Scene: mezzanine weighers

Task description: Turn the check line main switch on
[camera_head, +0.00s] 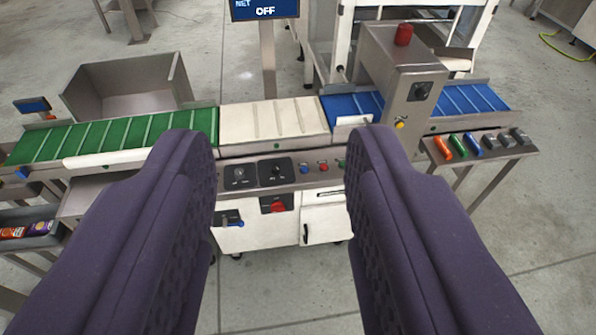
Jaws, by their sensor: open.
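The check line (275,120) stands ahead, with a pale belt in its middle. On its white front cabinet is a red rotary switch (277,204) on a dark plate, which looks like the main switch; its exact handle angle is too small to read. Above it is a panel with two black dials (258,175) and small coloured buttons. A display (264,9) above the line reads "NET OFF". My gripper (279,140) is open and empty. Its two purple fingers frame the switch in the picture, apart from it.
A green belt (100,140) and metal bin (130,95) are at left. A metal housing with a red beacon (403,35) straddles a blue belt at right. A side shelf (485,149) holds several coloured items. Grey floor in front is clear.

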